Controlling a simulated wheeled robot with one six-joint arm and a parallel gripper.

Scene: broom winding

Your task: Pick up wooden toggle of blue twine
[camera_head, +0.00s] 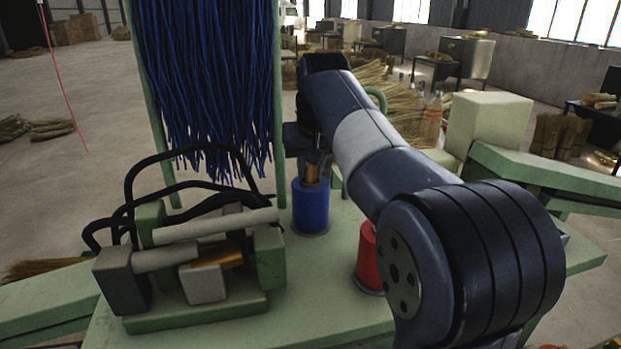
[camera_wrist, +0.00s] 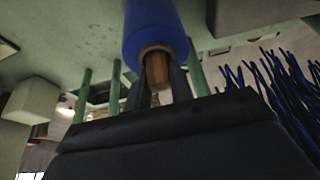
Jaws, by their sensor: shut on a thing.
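A blue twine spool (camera_head: 310,206) stands upright on the green machine table, right of the hanging blue strands. Its wooden toggle (camera_head: 312,174) sticks up at the top. My gripper (camera_head: 313,168) reaches down from above and is shut around the toggle. In the wrist view the blue spool (camera_wrist: 153,28) shows at the top centre, and the wooden toggle (camera_wrist: 157,69) sits between the two dark fingers of my gripper (camera_wrist: 158,82). The spool's base appears to rest on the table.
A red spool (camera_head: 368,262) stands nearer, partly hidden by my arm. A green fixture with pale rollers and black hoses (camera_head: 190,250) is at the left. Blue strands (camera_head: 205,90) hang between green posts (camera_head: 280,110). A pale block (camera_head: 487,122) is at the right.

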